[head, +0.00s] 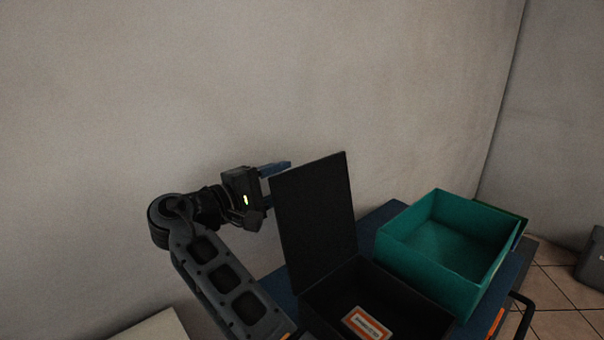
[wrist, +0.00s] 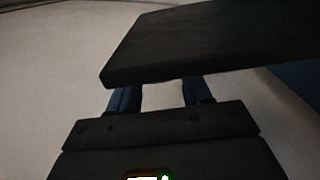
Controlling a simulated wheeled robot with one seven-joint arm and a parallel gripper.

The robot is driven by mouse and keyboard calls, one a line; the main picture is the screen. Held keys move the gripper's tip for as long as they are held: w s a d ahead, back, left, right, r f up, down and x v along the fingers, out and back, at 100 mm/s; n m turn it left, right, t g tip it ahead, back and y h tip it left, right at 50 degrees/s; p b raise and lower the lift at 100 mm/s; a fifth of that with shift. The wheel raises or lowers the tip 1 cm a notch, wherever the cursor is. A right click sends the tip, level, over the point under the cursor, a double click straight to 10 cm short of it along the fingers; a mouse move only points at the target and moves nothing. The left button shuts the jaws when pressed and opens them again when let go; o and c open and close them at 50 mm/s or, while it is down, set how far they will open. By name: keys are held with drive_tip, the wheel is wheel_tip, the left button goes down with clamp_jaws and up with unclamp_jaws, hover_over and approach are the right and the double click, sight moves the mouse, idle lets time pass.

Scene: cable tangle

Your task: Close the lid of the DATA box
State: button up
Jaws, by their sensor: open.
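A black box (head: 405,300) with an orange and white label (head: 367,323) stands on the blue surface; the label's text is too small to read. Its black lid (head: 313,215) stands up, open, on the box's left side. My gripper (head: 282,169) is just left of and behind the lid's upper edge. In the wrist view the lid (wrist: 210,40) spans the upper part, just ahead of my gripper (wrist: 162,92). The two blue fingers are apart with nothing between them, and their tips are partly hidden by the lid. I cannot tell whether they touch it.
An open teal box (head: 450,245) stands right of the black box, with its flap (head: 522,226) on the right side. The blue surface (head: 385,222) carries both. A pale wall rises close behind. A grey case (head: 592,258) is on the tiled floor at far right.

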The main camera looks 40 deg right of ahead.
drive_tip(key=shift+d+p, duration=0.4)
drive_tip(key=shift+d, duration=2.15)
drive_tip(key=shift+c, duration=0.5)
clamp_jaws()
